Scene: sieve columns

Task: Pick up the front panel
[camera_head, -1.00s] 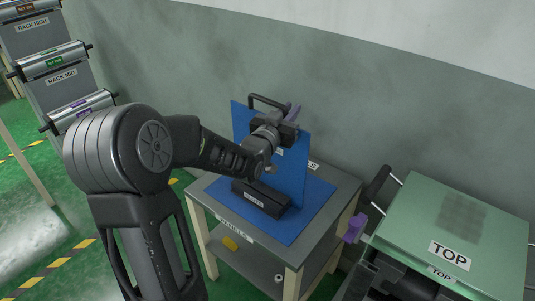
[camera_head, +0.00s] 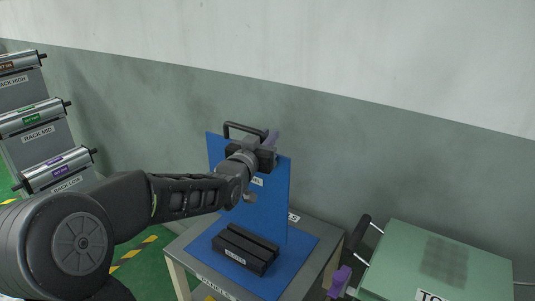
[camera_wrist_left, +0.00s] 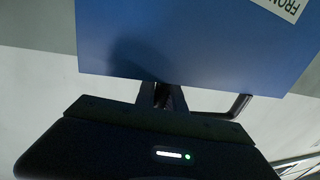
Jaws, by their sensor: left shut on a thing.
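The front panel (camera_head: 265,205) is an upright blue sheet with a black handle on its upper edge. In the left wrist view the panel (camera_wrist_left: 190,45) shows part of a white label reading "FRON". My left gripper (camera_head: 266,150) is shut on the panel's handle (camera_head: 240,128); its purple fingertips show at the top. The panel stands just behind and above a black grooved block (camera_head: 245,248), whose groove is in plain view. The panel's lower edge looks clear of the block. A purple piece (camera_head: 340,281) at the lower right looks like a fingertip of my right gripper; its jaws cannot be made out.
The block sits on a blue mat (camera_head: 300,245) on a small grey table (camera_head: 325,262) by the wall. A rack with rollers (camera_head: 38,116) stands at the left.

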